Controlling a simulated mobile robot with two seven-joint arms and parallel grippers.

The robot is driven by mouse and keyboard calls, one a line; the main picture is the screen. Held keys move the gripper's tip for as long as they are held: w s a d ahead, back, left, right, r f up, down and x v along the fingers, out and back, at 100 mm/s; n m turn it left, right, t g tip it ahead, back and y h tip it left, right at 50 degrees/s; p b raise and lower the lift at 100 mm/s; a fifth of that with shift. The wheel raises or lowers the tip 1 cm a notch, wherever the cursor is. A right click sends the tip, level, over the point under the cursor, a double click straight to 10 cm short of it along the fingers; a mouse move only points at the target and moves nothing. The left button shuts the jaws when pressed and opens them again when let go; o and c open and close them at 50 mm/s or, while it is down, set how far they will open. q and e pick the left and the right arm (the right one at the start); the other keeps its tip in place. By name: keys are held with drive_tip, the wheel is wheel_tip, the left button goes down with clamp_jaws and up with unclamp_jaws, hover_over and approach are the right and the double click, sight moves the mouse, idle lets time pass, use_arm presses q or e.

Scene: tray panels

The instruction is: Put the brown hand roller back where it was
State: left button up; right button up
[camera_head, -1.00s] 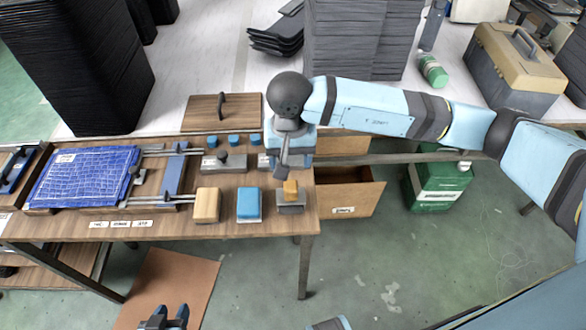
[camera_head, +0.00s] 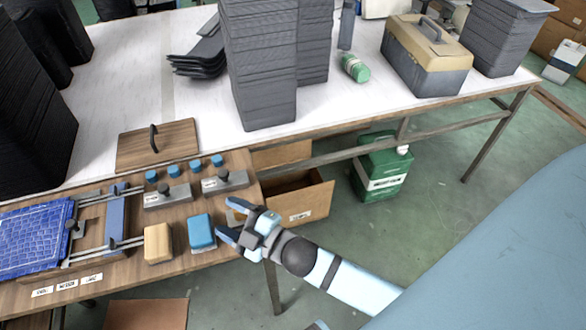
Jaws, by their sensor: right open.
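On the wooden workbench top stand a tan wooden block (camera_head: 158,243) and a blue-topped block (camera_head: 201,232) in a row along the front edge. To their right is a small grey and brown piece (camera_head: 236,217), largely hidden by my right gripper; I take it for the brown hand roller but cannot be sure. My right gripper (camera_head: 231,219) is open at the bench's right front corner, fingers pointing left around that piece. I cannot tell whether they touch it. My left gripper is out of view.
Two grey pieces with dark knobs (camera_head: 225,180) and several small blue caps lie behind the blocks. A wooden lid with a handle (camera_head: 157,145) lies further back. Blue panels (camera_head: 35,240) fill the left.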

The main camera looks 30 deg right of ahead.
drive_tip(key=s+d+f+m+g+h, duration=0.3)
drive_tip(key=s+f+m, duration=0.3)
drive_tip(key=f, duration=0.2)
drive_tip(key=s+d+f+m+g+h, duration=0.2)
drive_tip(key=s+d+f+m, duration=0.3)
drive_tip(key=f, duration=0.3)
drive_tip(key=shift+s+m+g+h, duration=0.4)
drive_tip(key=shift+m+g, duration=0.3)
drive_tip(key=shift+m, duration=0.2)
